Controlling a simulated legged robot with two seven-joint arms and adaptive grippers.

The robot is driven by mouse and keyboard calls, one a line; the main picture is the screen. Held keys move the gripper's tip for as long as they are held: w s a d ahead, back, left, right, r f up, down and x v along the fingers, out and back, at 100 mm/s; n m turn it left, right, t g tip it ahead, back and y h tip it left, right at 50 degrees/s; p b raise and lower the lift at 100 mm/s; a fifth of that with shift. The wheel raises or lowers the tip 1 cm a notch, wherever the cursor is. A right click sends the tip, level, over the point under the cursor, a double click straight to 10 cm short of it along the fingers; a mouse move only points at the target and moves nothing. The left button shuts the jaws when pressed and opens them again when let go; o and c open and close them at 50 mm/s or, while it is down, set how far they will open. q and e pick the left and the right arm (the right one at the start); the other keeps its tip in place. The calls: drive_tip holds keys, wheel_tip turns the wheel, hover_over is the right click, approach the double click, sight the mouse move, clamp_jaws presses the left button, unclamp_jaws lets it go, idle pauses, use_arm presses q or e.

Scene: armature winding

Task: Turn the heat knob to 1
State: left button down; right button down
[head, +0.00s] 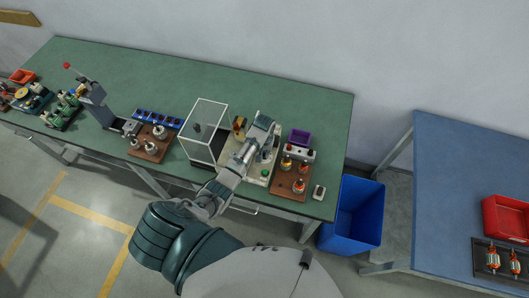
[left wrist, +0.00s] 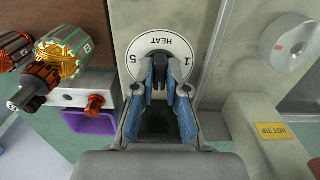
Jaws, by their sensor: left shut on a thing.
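The heat dial (left wrist: 162,42) is a white disc marked HEAT, 5 and 1, upside down in the left wrist view, with 5 at the left and 1 at the right. Its dark knob (left wrist: 160,72) stands between the fingertips of my left gripper (left wrist: 160,88), whose blue-padded fingers are shut on it. The fingers hide part of the dial, and I cannot tell which number the knob points at. In the head view my left gripper (head: 265,146) is over the beige machine (head: 258,178), and the hand hides the dial. My right gripper is not in view.
Orange-and-dark armatures (head: 298,185) stand on a brown board beside the machine, near a purple bin (head: 300,136). A clear box (head: 207,118) stands on its left. A part labelled HOT TIP (left wrist: 272,131) and a white knob (left wrist: 291,42) are close to the hand.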

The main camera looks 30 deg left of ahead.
use_arm(q)
drive_tip(key=n, duration=0.6)
drive_tip(key=shift+w+r+n, duration=0.1)
drive_tip(key=shift+n, duration=0.2)
drive_tip(key=n, duration=0.5)
drive_tip(key=shift+w+n, duration=0.1)
drive_tip(key=shift+n, duration=0.3)
drive_tip(key=c, duration=1.2)
unclamp_jaws()
wheel_tip(320, 180, up, 12)
drive_tip(key=shift+f, duration=0.1)
